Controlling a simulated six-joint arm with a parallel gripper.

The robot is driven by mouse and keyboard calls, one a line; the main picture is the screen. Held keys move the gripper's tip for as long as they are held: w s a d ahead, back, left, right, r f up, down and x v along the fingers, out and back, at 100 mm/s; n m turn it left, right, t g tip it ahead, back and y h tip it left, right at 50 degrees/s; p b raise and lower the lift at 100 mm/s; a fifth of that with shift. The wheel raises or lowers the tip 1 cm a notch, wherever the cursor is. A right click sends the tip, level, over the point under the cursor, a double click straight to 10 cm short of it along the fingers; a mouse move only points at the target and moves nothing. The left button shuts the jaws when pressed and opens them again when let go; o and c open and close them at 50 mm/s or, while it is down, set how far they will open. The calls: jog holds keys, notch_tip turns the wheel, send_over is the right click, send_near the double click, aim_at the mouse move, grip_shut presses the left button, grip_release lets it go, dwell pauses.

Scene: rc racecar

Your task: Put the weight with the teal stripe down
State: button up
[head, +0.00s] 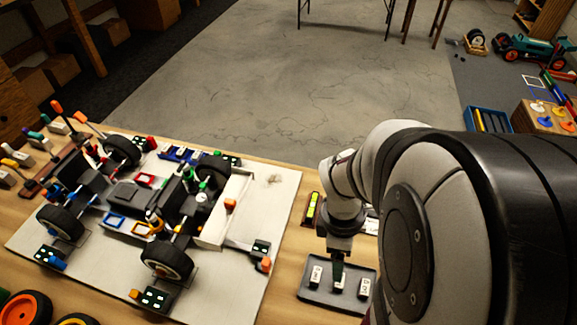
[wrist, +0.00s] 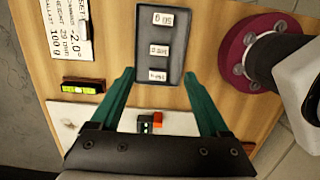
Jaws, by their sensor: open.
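A dark tray (head: 318,297) lies on the wooden table right of the car board; it also shows in the wrist view (wrist: 178,35). Three small white weights sit in it: one at the far end marked 50 g (wrist: 163,18), a middle one (wrist: 159,50) and a near one (wrist: 157,75). I cannot make out a teal stripe on any of them. My gripper (wrist: 159,73) has teal fingers and is open, pointing down at the tray. In the wrist view its fingertips lie either side of the near weight, with gaps. In the head view my gripper (head: 339,274) hides part of the tray.
A white board (head: 268,195) carrying a black racecar (head: 130,190) fills the left of the table. A yellow-green spirit level (wrist: 83,86) and a printed card (wrist: 68,30) lie beside the tray. Several small tools (head: 45,140) stand at the far left.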

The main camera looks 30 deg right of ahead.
jog(key=s+a+r+m+y, duration=0.1)
jog(key=s+a+r+m, duration=0.1)
jog(key=a+r+m, duration=0.2)
jog(key=s+a+r+m+y, duration=0.1)
jog(key=a+r+m, duration=0.3)
jog(key=a+m, duration=0.6)
jog(key=s+a, duration=0.1)
jog(key=a, duration=0.2)
jog(key=shift+s+r+m+t+y, duration=0.3)
jog(key=shift+t+y, duration=0.1)
